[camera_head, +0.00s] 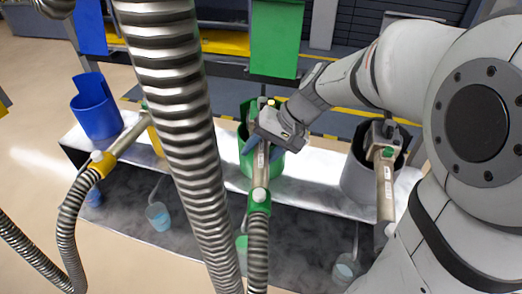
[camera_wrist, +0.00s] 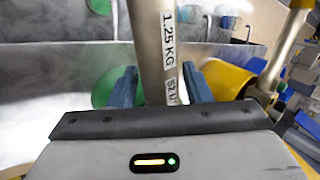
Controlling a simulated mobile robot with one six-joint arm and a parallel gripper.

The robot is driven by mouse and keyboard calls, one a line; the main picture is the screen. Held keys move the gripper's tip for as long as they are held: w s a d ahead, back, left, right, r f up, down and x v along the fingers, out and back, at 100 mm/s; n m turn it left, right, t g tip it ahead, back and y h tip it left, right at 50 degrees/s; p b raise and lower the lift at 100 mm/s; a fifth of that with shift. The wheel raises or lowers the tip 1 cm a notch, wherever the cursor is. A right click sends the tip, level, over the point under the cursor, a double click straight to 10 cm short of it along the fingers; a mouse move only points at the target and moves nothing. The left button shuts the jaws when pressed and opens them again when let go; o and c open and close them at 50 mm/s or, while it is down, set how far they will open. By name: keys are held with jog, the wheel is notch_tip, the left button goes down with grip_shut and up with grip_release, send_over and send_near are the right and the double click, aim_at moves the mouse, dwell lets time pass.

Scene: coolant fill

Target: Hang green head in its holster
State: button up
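The green head is a metal tube (camera_head: 262,162) with a green collar (camera_head: 259,201) and a ribbed hose below it. It stands at the green holster (camera_head: 248,118), its upper end over the holster's mouth; my gripper partly hides this, so I cannot tell if it is seated. My gripper (camera_head: 262,148) is at the upper tube. Part of the green holster (camera_wrist: 106,86) shows beside the left finger.
A blue holster (camera_head: 95,108) is far left. Another head (camera_head: 385,185) hangs at the grey holster (camera_head: 357,172), right. A thick ribbed hose (camera_head: 178,110) crosses the view close by. Beakers (camera_head: 158,216) stand below the bench.

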jog(key=shift+o, duration=0.9)
jog(key=v, duration=0.8)
jog(key=shift+s, duration=0.1)
jog(key=s+d+f+t+h, duration=0.2)
jog(key=s+d+f+h, duration=0.4)
jog(key=s, duration=0.5)
jog(key=shift+d+f+n+h, duration=0.4)
jog(key=shift+d+f, duration=0.1)
jog(key=shift+d, duration=0.7)
